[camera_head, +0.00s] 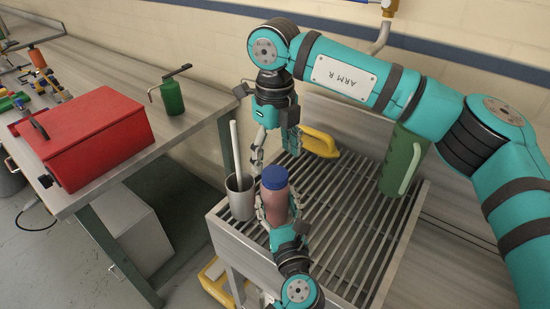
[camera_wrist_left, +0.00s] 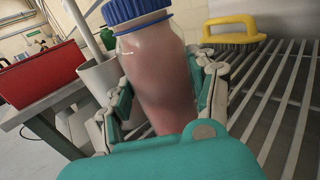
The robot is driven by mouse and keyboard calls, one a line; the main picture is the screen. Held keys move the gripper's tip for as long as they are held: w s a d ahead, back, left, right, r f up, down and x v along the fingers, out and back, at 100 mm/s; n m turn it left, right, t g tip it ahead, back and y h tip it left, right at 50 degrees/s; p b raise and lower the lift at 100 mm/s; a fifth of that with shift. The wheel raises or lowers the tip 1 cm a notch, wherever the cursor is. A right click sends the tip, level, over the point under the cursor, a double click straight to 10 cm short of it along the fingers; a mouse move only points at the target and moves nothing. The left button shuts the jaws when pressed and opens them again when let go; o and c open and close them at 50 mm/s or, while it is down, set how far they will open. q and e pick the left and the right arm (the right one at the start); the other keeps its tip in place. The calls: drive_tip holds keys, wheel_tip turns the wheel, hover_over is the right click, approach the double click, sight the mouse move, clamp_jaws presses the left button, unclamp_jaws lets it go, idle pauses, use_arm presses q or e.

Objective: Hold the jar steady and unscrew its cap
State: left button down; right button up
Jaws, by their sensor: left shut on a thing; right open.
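The jar (camera_head: 273,206) is a clear bottle with pinkish-brown contents, upright over the slatted rack. Its blue ribbed cap (camera_head: 274,177) sits on top. My left gripper (camera_head: 277,208) is shut around the jar's body from the near side. In the left wrist view the jar (camera_wrist_left: 160,80) stands between the two fingers, with the cap (camera_wrist_left: 136,10) partly cut off at the top edge. My right gripper (camera_head: 272,155) is open and points down above and slightly behind the cap, apart from it.
A grey cup (camera_head: 240,198) with a white rod stands left of the jar. A yellow-handled brush (camera_head: 320,142) lies behind on the slatted rack (camera_head: 345,225). A green jug (camera_head: 402,160) stands at right. A red toolbox (camera_head: 85,140) and green oil can (camera_head: 172,97) sit on the left bench.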

sight(275, 174)
wheel_tip(275, 174, up, 3)
drive_tip(key=m, duration=0.5)
drive_tip(key=shift+f, duration=0.1)
drive_tip(key=shift+m, duration=0.6)
wheel_tip(275, 174, down, 8)
drive_tip(key=shift+r, duration=0.25)
drive_tip(key=shift+c, duration=0.2)
drive_tip(key=c, duration=1.2)
drive_tip(key=n, duration=0.6)
